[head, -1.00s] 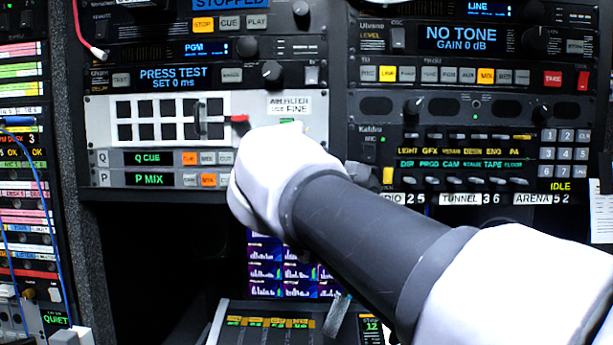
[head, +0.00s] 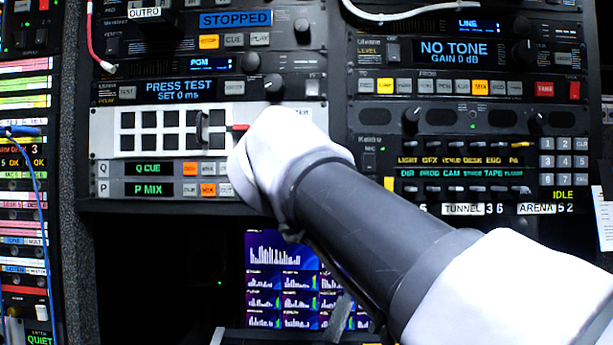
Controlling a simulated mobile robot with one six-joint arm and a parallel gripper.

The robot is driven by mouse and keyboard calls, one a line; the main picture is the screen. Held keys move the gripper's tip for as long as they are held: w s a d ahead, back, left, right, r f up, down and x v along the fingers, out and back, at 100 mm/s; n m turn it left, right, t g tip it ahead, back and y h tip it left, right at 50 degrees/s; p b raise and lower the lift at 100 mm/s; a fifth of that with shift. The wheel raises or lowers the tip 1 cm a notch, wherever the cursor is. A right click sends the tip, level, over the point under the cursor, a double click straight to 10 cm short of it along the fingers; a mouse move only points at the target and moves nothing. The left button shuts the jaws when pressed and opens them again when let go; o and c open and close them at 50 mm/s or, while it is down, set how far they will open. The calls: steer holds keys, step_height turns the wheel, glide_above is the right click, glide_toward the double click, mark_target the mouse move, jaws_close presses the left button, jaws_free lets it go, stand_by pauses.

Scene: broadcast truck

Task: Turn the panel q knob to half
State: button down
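The panel Q strip (head: 148,169) is a grey row with a green "Q CUE" display and three small buttons, the left one lit orange. The similar panel P strip (head: 148,190), reading "P MIX", lies just below it. The right end of both strips is hidden behind my white wrist, and no Q knob shows. My arm reaches in from the lower right, and its white end overlaps the strips in the picture. My gripper's fingers are hidden behind the wrist, so I cannot tell whether they touch anything.
A white vented plate (head: 170,131) with a dark handle and a red piece (head: 240,127) sits above the strips. A delay unit (head: 180,89) with a dark knob (head: 273,86) is higher up. Screens (head: 285,280) glow below. Dark open space lies under the strips.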

steer(key=shift+m, duration=0.3)
steer(key=c, duration=1.3)
jaws_free()
